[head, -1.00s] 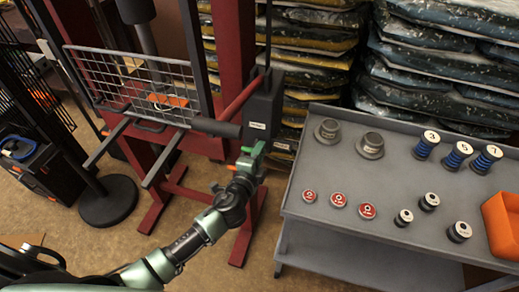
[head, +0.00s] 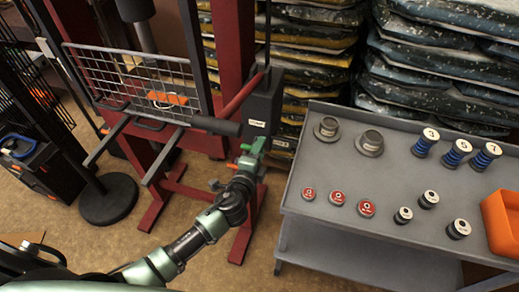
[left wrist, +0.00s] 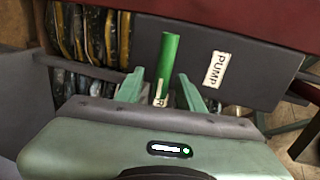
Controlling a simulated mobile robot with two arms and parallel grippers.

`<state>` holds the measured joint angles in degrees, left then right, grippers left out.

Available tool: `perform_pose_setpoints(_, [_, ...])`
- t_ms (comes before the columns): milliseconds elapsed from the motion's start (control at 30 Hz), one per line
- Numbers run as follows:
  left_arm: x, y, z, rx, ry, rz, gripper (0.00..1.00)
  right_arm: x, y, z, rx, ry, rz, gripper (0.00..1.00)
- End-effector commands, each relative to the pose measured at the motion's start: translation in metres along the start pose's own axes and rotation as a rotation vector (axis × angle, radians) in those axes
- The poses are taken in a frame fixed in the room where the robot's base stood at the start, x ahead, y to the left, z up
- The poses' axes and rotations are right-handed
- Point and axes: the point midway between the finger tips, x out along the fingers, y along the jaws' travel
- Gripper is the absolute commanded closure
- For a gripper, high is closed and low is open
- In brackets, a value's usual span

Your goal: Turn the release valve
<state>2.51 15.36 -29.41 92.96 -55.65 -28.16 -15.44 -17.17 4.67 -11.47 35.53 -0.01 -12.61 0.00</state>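The dark pump box (head: 262,108) is fixed to the red lift frame. It also shows in the left wrist view (left wrist: 180,62), with a white PUMP label. A green bar (left wrist: 168,62), which looks like the release valve's handle, sticks out beside that label. A small, partly hidden label (left wrist: 160,95) is near its lower end. My left gripper (head: 250,158) is at the lower end of the pump box. In the left wrist view its two fingers (left wrist: 160,92) stand apart on either side of the green bar, with gaps visible. Contact cannot be told. My right gripper is out of view.
A grey cart (head: 385,185) with weights, red-topped discs, blue spools and an orange bin (head: 502,222) stands at the right. Stacked bags (head: 450,60) are behind it. The lift's wire rack (head: 130,80) and forks are left of my gripper. Floor is clear between lift and cart.

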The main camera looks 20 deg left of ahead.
Motion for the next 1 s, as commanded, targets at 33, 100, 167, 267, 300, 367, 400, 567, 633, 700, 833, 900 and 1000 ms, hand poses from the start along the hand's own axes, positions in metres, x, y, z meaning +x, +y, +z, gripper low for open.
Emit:
perform_pose_setpoints(33, [0.000,0.000,0.000,0.000,0.000,-0.001,0.62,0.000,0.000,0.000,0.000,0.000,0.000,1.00])
perform_pose_setpoints(100, [0.000,-0.001,0.000,0.000,-0.001,-0.001,0.62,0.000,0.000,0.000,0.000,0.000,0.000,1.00])
perform_pose_setpoints(167, [-0.002,0.000,0.000,0.000,-0.001,-0.001,0.62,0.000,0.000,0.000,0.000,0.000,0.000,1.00])
perform_pose_setpoints(267, [-0.011,0.002,0.001,0.000,-0.001,0.001,0.62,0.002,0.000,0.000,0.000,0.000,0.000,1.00])
perform_pose_setpoints(300, [-0.017,0.002,0.001,0.000,-0.001,0.001,0.62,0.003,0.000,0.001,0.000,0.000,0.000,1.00])
perform_pose_setpoints(367, [-0.027,0.002,0.001,-0.001,0.001,0.001,0.62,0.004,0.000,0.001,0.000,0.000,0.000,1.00])
perform_pose_setpoints(400, [-0.035,0.003,0.000,-0.002,0.001,0.002,0.62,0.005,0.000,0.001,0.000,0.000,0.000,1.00])
perform_pose_setpoints(567, [-0.061,0.002,0.000,-0.001,0.001,0.001,0.62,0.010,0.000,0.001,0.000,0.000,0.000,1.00])
perform_pose_setpoints(633, [-0.069,0.002,0.000,-0.001,0.000,0.001,0.62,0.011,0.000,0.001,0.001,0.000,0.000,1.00])
perform_pose_setpoints(700, [-0.074,0.002,0.000,0.000,0.000,0.001,0.62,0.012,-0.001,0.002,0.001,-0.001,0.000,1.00])
perform_pose_setpoints(833, [-0.078,0.000,0.000,0.000,-0.001,0.000,0.62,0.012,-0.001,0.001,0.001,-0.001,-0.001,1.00])
perform_pose_setpoints(900, [-0.078,0.000,0.000,0.000,-0.001,0.000,0.62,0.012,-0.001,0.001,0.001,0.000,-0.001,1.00])
perform_pose_setpoints(1000, [-0.078,0.000,0.000,0.000,-0.001,0.000,0.62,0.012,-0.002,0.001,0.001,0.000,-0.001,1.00])
